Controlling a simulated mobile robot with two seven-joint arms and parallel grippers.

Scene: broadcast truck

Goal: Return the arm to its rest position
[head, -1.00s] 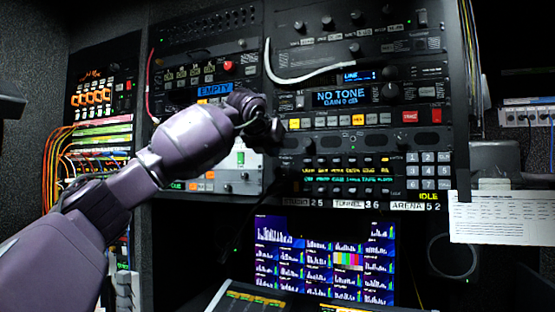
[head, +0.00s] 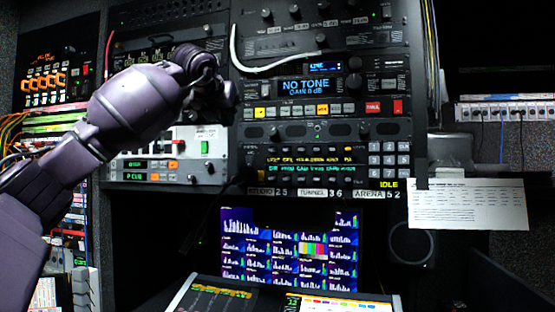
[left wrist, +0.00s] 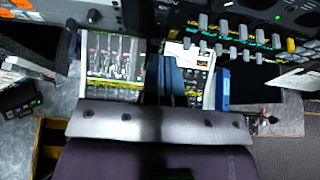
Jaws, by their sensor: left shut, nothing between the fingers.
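My left arm comes in from the left in the head view. Its gripper (head: 222,101) is in front of the equipment rack, just left of the audio unit (head: 305,85) whose display reads NO TONE. The gripper is shut with nothing in it; its fingertips are dark and hard to make out against the rack. My right gripper is not in view.
A monitor (head: 288,248) with bar graphs sits below the rack. A tilted touch panel (head: 220,298) stands at the bottom. A white cable (head: 270,68) hangs across the upper rack. A paper sheet (head: 468,204) hangs at the right. The left wrist view shows rows of grey knobs (left wrist: 235,32).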

